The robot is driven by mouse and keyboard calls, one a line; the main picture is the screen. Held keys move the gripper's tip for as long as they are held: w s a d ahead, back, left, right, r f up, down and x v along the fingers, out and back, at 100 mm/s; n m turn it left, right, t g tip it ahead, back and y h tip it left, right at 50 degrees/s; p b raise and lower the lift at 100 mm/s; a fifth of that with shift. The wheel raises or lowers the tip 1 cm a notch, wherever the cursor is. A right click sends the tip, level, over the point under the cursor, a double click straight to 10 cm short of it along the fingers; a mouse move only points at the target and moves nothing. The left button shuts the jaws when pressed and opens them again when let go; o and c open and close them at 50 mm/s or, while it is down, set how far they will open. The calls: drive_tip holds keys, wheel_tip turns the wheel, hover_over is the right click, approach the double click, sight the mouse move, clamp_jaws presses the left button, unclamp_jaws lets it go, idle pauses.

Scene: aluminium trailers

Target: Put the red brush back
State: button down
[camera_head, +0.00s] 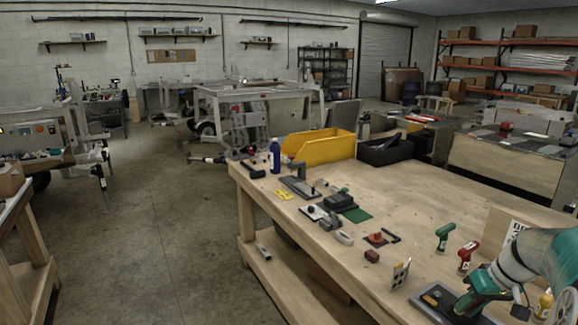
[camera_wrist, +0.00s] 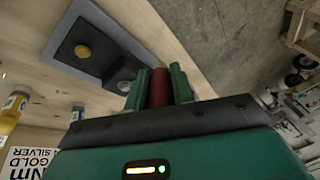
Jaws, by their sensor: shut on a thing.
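My gripper (camera_wrist: 160,85) has its two green fingers closed on a dark red, rounded piece (camera_wrist: 160,88), which I take to be the red brush. Only a short part of it shows between the fingers, with a lighter tip; the rest is hidden. In the head view my gripper (camera_head: 463,303) is low over the right front of the workbench, beside a dark grey plate (camera_head: 432,299). The held piece cannot be made out there. In the wrist view the dark grey plate (camera_wrist: 105,40) bears an orange-yellow knob and a dark block, close to the fingertips. Contact with it cannot be told.
The wooden workbench (camera_head: 400,180) holds a red tool (camera_head: 467,256), a green tool (camera_head: 445,236), a small upright card (camera_head: 400,274) and a yellow bottle (camera_head: 543,304). A yellow bin (camera_head: 318,146) and blue bottle (camera_head: 275,157) stand farther back. The bench's middle right is clear.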

drive_tip(key=w+a+f, duration=0.4)
drive_tip(key=a+f, duration=0.8)
drive_tip(key=a, duration=0.2)
drive_tip(key=w+a+f, duration=0.4)
drive_tip(key=a+f, duration=0.9)
drive_tip(key=a, duration=0.1)
drive_tip(key=shift+w+a, duration=0.15)
drive_tip(key=shift+a, duration=0.05)
drive_tip(key=shift+d, duration=0.1)
